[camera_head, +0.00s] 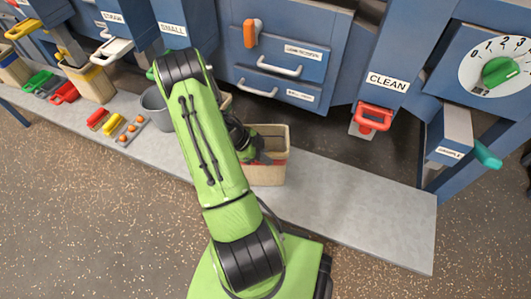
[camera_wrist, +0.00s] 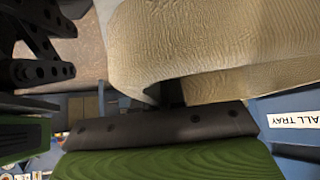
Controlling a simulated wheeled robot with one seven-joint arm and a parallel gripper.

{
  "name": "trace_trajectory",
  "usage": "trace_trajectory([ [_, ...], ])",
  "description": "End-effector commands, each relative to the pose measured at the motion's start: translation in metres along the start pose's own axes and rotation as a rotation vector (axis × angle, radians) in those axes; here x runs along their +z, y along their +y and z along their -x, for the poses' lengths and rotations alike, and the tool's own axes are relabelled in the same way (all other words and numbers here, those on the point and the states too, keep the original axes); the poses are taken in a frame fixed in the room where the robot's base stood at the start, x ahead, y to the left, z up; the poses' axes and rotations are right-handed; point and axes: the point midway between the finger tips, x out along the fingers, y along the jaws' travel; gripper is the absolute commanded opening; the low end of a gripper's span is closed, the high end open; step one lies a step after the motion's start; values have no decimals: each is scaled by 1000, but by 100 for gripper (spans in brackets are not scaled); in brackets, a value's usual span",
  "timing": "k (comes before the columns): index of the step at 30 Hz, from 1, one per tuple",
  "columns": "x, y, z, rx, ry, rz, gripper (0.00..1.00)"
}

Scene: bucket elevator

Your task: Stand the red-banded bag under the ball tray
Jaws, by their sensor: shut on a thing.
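The red-banded bag (camera_head: 270,176) is tan, open-topped and upright on the grey shelf, with a red band on its side. My gripper (camera_head: 258,152) is at its upper left edge, shut on it. My arm covers part of the bag's left side. In the wrist view, tan cloth of the bag (camera_wrist: 215,45) fills the upper right, beside a dark finger pad. A blue front with a label ending "ALL TRAY" (camera_wrist: 298,120) shows at the right edge. In the head view, I cannot read which drawer is the ball tray.
The grey shelf (camera_head: 345,205) is clear right of the bag. A red handle (camera_head: 372,118) hangs under "CLEAN". A grey bucket (camera_head: 153,102) and a tray of small items (camera_head: 122,131) stand left of my arm. Coloured clips (camera_head: 65,92) and other tan bags (camera_head: 92,83) are further left.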

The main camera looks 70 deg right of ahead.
Motion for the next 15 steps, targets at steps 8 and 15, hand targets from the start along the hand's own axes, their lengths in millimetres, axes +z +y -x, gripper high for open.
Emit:
trace_trajectory([
  [8,7,-1,-10,-3,3,-7,0],
  [15,10,0,-13,0,0,-1,22],
])
